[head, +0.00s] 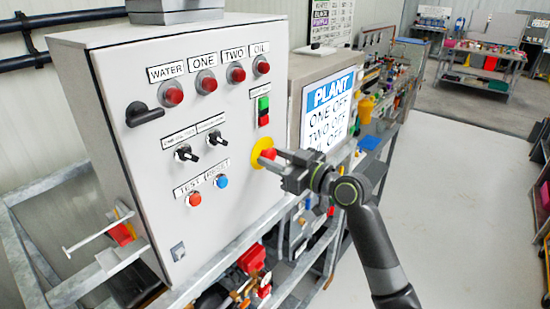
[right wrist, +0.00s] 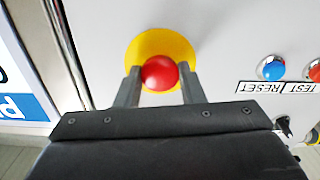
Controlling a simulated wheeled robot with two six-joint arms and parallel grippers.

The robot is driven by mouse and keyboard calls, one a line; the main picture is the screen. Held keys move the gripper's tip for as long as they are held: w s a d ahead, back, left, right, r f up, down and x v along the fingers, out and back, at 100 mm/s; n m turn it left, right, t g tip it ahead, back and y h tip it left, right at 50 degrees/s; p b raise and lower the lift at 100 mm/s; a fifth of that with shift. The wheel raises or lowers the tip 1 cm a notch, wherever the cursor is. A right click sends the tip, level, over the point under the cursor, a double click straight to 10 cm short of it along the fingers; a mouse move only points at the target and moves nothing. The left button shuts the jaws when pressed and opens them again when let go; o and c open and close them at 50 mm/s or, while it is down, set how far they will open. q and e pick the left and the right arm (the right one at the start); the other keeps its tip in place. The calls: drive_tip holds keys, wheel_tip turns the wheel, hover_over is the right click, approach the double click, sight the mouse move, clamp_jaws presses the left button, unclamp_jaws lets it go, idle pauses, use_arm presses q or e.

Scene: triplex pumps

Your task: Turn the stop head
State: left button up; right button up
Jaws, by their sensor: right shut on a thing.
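The stop head (head: 267,155) is a red mushroom button on a yellow disc (head: 257,147), on the right part of the grey control cabinet's front. In the right wrist view the red stop head (right wrist: 160,73) sits between the two fingers, in front of its yellow disc (right wrist: 160,43). My right gripper (head: 277,157) is at the cabinet face, its arm coming from the lower right. In the right wrist view my right gripper (right wrist: 159,82) has one finger on each side of the head and is shut on it. My left gripper is not in view.
The cabinet (head: 130,90) also bears red lamps (head: 206,82), a green and red switch (head: 263,110), two black selector knobs (head: 185,153), and a blue button (head: 221,181). A PLANT sign (head: 328,110) stands to the right. Open floor (head: 450,200) lies right of my arm.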

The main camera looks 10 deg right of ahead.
drive_tip(key=m+p, duration=0.1)
drive_tip(key=m, duration=0.3)
drive_tip(key=shift+m, duration=0.3)
drive_tip(key=o, duration=1)
drive_tip(key=b+v, duration=0.4)
drive_tip(key=v, duration=1.3)
drive_tip(key=shift+b, duration=0.4)
drive_tip(key=shift+s+d, duration=0.15)
drive_tip(key=shift+c, duration=0.2)
